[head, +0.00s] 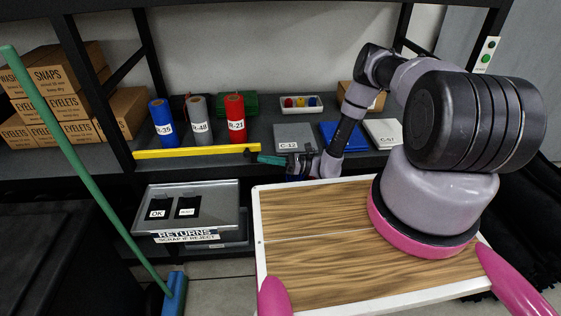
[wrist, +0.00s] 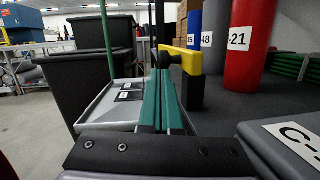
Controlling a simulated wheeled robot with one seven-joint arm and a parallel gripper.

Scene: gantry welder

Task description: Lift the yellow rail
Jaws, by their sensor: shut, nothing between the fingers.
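The yellow rail (head: 197,152) runs along the front edge of the shelf, with a dark block at its right end. In the wrist view the rail (wrist: 184,58) shows nearly end-on above its black end block (wrist: 191,90). My gripper (head: 263,159) has green fingers and is at the shelf front, just right of the rail's right end. In the wrist view my gripper (wrist: 163,76) is shut and empty, its fingers pointing toward the rail. The fingertips appear close to the end block; I cannot tell whether they touch it.
Blue, grey and red rolls (head: 235,118) stand behind the rail. A grey C-12 pad (head: 294,137) lies on the shelf by my gripper. A grey returns tray (head: 219,190) is below the rail. A green-handled broom (head: 85,175) leans at the left.

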